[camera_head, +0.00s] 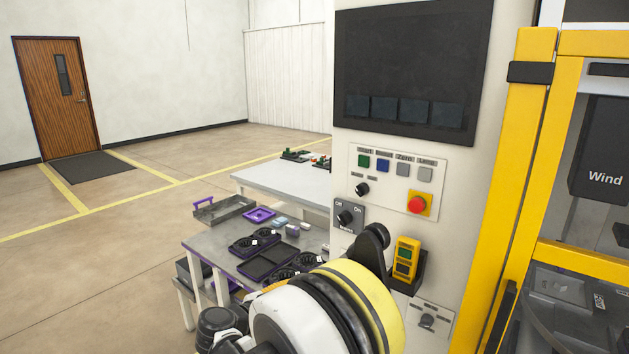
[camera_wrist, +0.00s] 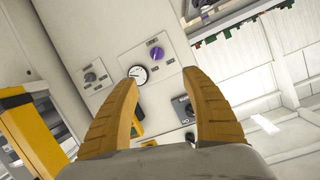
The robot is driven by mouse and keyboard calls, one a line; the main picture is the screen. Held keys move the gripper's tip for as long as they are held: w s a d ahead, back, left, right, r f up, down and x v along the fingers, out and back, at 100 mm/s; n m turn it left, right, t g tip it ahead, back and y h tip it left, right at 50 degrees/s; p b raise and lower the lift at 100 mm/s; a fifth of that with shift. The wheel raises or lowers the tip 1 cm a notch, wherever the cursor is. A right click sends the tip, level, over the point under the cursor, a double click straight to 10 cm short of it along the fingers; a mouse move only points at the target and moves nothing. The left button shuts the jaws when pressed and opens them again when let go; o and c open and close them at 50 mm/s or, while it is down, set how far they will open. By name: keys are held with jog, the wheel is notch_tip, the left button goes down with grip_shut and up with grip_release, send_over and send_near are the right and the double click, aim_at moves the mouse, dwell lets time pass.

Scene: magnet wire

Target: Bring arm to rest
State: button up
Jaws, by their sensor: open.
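My gripper (camera_wrist: 160,79) shows in the wrist view with its two yellow-orange fingers spread apart and nothing between them. Beyond the fingers is a light panel surface with a round white gauge (camera_wrist: 138,75), a purple knob (camera_wrist: 157,53) and a dark knob (camera_wrist: 90,77). The gap to that surface is hard to judge. In the head view my arm, white with black and yellow rings, fills the bottom middle in front of the control cabinet (camera_head: 343,285). My gripper cannot be made out there.
The cabinet carries a dark screen (camera_head: 410,70), a red stop button (camera_head: 418,204) and a yellow handheld device (camera_head: 405,256). A yellow-framed machine (camera_head: 515,140) stands close on the right. A table (camera_head: 205,241) with black and purple trays is left of my arm. Open floor (camera_head: 110,275) lies farther left.

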jog(key=s+d+r+n+g+y, duration=0.25)
jog(key=s+d+r, duration=0.25)
jog(key=d, duration=0.4)
jog(key=s+d+r+n+g+y, duration=0.1)
jog(key=s+d+r+n+g, duration=0.2)
jog(key=d, duration=0.5)
jog(key=s+d+n+y, duration=0.2)
jog(key=s+d+y, duration=0.1)
jog(key=s, duration=0.8)
jog(key=s+d+n+t+y, duration=0.1)
jog(key=s+d+n+y, duration=0.1)
jog(key=s, duration=1)
jog(key=shift+s+d+r+n+y, duration=0.25)
jog(key=shift+d+n+y, duration=0.2)
jog(key=shift+n, duration=0.4)
jog(key=shift+t, duration=0.25)
